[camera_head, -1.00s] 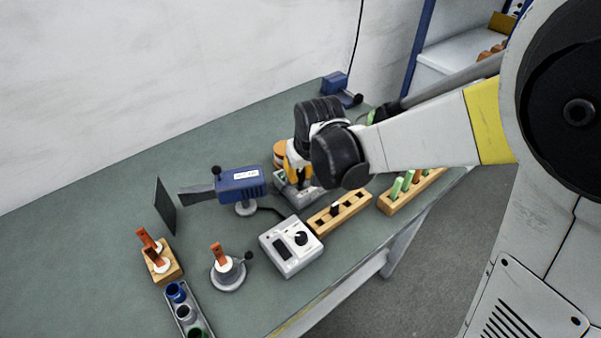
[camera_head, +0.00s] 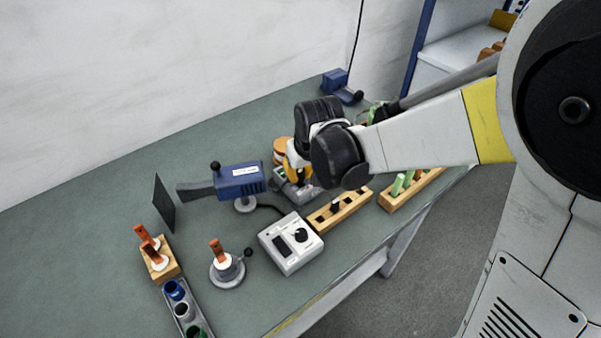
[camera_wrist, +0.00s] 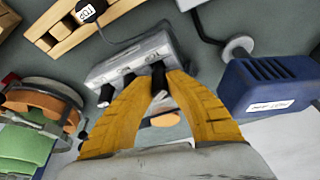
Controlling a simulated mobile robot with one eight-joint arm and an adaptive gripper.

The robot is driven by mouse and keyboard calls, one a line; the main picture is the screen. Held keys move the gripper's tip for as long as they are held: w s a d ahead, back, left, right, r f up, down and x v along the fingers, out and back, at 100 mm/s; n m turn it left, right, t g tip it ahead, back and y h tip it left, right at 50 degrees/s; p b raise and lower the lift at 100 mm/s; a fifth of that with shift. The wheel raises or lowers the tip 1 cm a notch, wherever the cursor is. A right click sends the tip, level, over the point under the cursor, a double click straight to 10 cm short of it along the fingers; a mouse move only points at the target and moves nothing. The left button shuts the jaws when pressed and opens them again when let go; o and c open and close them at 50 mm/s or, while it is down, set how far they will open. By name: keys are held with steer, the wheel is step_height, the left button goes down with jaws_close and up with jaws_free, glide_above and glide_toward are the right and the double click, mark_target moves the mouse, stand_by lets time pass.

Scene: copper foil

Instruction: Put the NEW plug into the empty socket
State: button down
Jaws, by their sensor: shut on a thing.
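My gripper (camera_wrist: 162,82) has yellow fingers closed on a small black plug (camera_wrist: 158,72), at the face of a grey metal socket box (camera_wrist: 112,65). Whether the plug is seated or only touching the box cannot be told. Other black pieces (camera_wrist: 105,95) show on the same box, left of the held plug. In the head view my gripper (camera_head: 296,172) points down over the grey socket box (camera_head: 308,194), which is partly hidden by the fingers. No NEW label is readable on the held plug.
A wooden rack (camera_head: 352,202) holds a black piece labelled TOP (camera_wrist: 88,10) in the wrist view. A blue tool (camera_head: 238,182), a white meter box (camera_head: 290,243) and a rack with green pieces (camera_head: 413,190) surround the socket box. Spools (camera_wrist: 25,150) stand close by.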

steer(key=shift+f+b, duration=0.45)
steer(key=shift+f, duration=0.2)
steer(key=c, duration=1.4)
jaws_free()
steer(key=shift+o, duration=0.8)
steer(key=shift+o, duration=1.2)
steer(key=shift+r, duration=0.2)
steer(key=shift+r+p, duration=0.35)
steer(key=shift+p, duration=0.1)
steer(key=shift+r+p, duration=0.45)
steer(key=shift+r, duration=0.15)
